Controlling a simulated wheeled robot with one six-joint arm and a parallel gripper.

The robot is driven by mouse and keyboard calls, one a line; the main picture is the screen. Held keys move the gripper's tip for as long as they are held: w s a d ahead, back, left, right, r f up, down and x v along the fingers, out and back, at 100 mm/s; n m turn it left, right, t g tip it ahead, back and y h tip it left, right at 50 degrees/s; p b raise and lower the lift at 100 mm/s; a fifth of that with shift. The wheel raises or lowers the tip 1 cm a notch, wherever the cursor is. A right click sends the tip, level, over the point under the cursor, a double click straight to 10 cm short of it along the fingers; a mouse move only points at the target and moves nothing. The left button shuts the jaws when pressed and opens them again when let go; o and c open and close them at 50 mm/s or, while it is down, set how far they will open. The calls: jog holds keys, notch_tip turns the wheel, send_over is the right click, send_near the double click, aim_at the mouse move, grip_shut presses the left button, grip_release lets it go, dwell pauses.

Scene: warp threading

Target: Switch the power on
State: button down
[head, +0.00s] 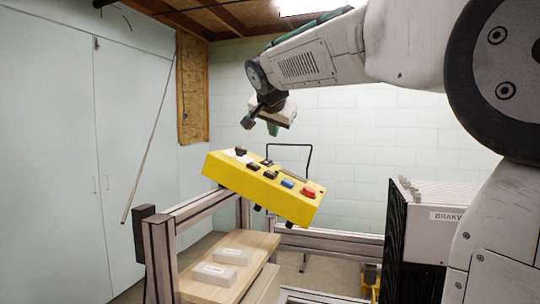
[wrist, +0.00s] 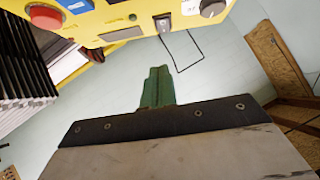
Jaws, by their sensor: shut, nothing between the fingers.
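A yellow control box (head: 245,190) is mounted on a metal frame, its sloped top carrying several controls. In the head view I see a red button (head: 308,192), a blue button (head: 288,183), black switches (head: 253,167) and a dark knob (head: 240,151).
Two pale boxes (head: 232,256) lie on a wooden shelf (head: 250,247) below. A metal rail (head: 190,212) runs beside the control box. A thin black wire loop (head: 309,158) stands behind it.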

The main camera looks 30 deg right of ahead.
jog(key=shift+w+d+r, duration=0.35)
jog(key=shift+w+r, duration=0.2)
jog(key=shift+r, duration=0.1)
send_over(270, 164)
jog(key=s, duration=0.2)
jog(key=f, duration=0.5)
jog(key=shift+w+d+f, duration=0.1)
jog(key=shift+d+f, duration=0.1)
jog(key=shift+f, duration=0.05)
jog(key=f, duration=0.1)
jog(key=w+f, duration=0.1)
jog(key=f, duration=0.1)
jog(key=shift+w+a, duration=0.15)
jog(key=shift+w, duration=0.05)
jog(key=shift+w+f, duration=0.15)
jog(key=shift+f, duration=0.25)
jog(key=shift+a, duration=0.1)
